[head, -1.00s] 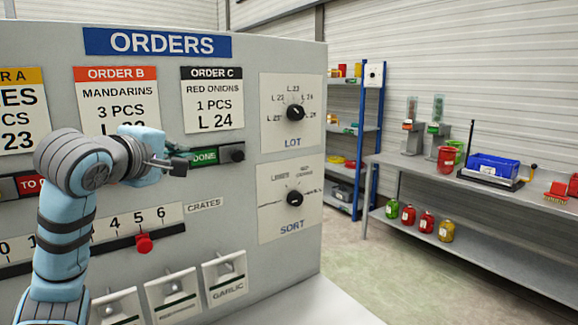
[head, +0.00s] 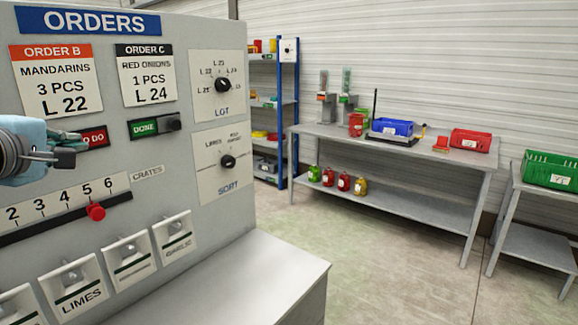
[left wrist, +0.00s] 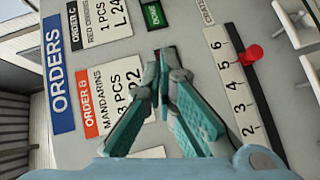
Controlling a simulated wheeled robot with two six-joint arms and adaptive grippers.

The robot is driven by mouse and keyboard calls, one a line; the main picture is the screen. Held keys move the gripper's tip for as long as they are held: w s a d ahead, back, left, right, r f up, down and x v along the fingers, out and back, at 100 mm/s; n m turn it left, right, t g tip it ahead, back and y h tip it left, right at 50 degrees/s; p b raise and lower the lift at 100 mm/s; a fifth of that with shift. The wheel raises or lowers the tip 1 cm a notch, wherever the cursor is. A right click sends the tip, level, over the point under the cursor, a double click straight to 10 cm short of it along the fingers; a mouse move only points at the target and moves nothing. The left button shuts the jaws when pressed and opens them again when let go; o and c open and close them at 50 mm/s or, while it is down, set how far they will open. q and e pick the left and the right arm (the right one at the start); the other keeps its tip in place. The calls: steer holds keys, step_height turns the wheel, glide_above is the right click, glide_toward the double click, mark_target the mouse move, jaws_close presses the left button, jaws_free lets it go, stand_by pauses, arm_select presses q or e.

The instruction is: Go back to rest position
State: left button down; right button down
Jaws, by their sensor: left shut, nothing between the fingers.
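My left gripper (head: 68,148) is at the left edge of the head view, in front of the grey orders panel (head: 228,70). In the left wrist view the closed teal fingers (left wrist: 165,65) point at the panel, close to the Order B card (left wrist: 105,95). The slider next to the Order C card shows a green DONE label (head: 145,129). The Order B slider shows a red TO DO label (head: 95,138), partly hidden by my gripper. My right gripper is not in view.
The panel also bears the LOT knob (head: 222,85), the SORT knob (head: 228,162) and a red crates slider (head: 96,212). A grey ledge (head: 270,270) juts out below it. A workbench (head: 340,136) with a blue bin (head: 392,127) stands behind. The floor between is clear.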

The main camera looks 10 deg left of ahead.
arm_select(q)
steer(key=w+d+f+m+g+h, duration=0.1)
steer(key=w+d+f+m, duration=0.15)
steer(key=f, duration=0.45)
steer(key=w+d+f+m+g+h, duration=0.1)
steer(key=w+d+f+m, duration=0.15)
steer(key=f, duration=0.45)
steer(key=s+d+f+m+g+h, duration=0.15)
steer(key=d+f+m, duration=0.25)
steer(key=f, duration=0.7)
steer(key=s+d+f+m+g, duration=0.2)
steer(key=s+d+f+m, duration=0.15)
steer(key=f, duration=0.75)
steer(key=s+d+f+m+g, duration=0.3)
steer(key=s+d+f+m, duration=0.1)
steer(key=s+f, duration=0.75)
steer(key=s+d+f+m+g, duration=0.35)
steer(key=s+f, duration=0.45)
steer(key=s, duration=0.6)
step_height(320, 180, down, 22)
steer(key=s+a, duration=0.2)
steer(key=s+f+g, duration=0.1)
steer(key=s+f, duration=0.9)
steer(key=s, duration=0.2)
steer(key=shift+s+f+g, duration=0.2)
steer(key=shift+s+g, duration=0.05)
steer(key=shift+g, duration=0.15)
